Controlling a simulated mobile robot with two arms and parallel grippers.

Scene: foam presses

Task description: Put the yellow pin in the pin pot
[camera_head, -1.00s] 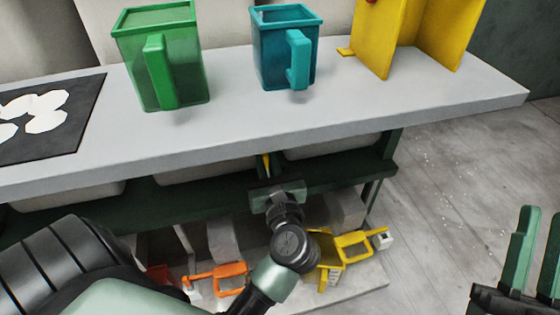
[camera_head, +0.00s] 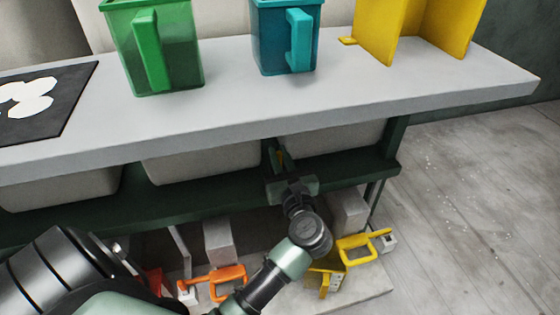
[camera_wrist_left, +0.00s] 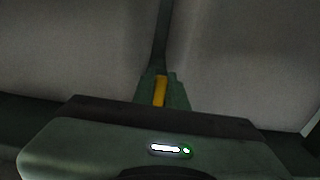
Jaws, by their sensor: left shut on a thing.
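My left gripper (camera_head: 278,152) is below the front edge of the worktop, near the front of the grey bins. It is shut on the yellow pin (camera_head: 280,157), of which only a small part shows between the fingers. In the left wrist view the yellow pin (camera_wrist_left: 160,90) stands lengthwise between the fingertips. A green jug-like container (camera_head: 170,50) and a teal one (camera_head: 285,40) with handles stand on the worktop; I cannot tell whether either is the pin pot. My right gripper is out of view.
The grey worktop (camera_head: 330,98) overhangs the gripper. Grey bins (camera_head: 205,163) sit on a dark green shelf beneath it. An orange tool (camera_head: 228,274) and a yellow tool (camera_head: 355,248) lie on the low shelf. A yellow stand (camera_head: 385,30) is at the worktop's right.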

